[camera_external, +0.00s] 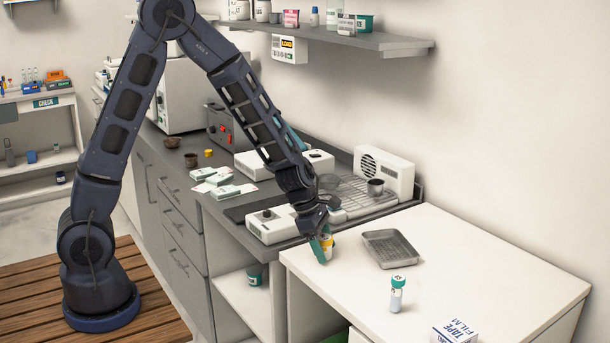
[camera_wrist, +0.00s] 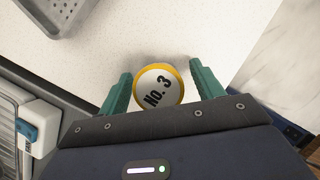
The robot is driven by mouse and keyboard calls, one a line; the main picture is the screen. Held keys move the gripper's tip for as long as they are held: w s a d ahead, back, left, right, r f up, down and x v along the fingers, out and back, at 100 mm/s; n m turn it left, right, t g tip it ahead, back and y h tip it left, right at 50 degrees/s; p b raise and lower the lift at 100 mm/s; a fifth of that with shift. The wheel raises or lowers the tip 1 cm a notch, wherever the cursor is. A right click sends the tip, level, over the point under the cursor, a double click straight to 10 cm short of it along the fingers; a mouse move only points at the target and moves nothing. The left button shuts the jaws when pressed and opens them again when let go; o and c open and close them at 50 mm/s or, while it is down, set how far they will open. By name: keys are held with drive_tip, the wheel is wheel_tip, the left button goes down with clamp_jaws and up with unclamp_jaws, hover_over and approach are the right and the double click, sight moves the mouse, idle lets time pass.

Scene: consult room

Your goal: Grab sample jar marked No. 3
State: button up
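The sample jar with a yellow rim and a white lid marked No. 3 (camera_wrist: 158,87) lies between my gripper's two green fingers (camera_wrist: 160,85) in the wrist view. The fingers stand apart, one on each side of it, with a gap on the right and a smaller one on the left. In the external view the jar's yellow and white side (camera_external: 328,245) shows at the left end of the white table, partly hidden by my gripper (camera_external: 322,246), which points down at it.
A grey metal tray (camera_external: 390,249) lies right of the jar on the white table (camera_external: 470,250). A teal-capped vial (camera_external: 397,293) and a tape film box (camera_external: 455,332) stand nearer the front. A white device (camera_external: 270,226) sits on the counter close to my gripper's left.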

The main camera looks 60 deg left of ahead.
drive_tip(key=c, duration=1)
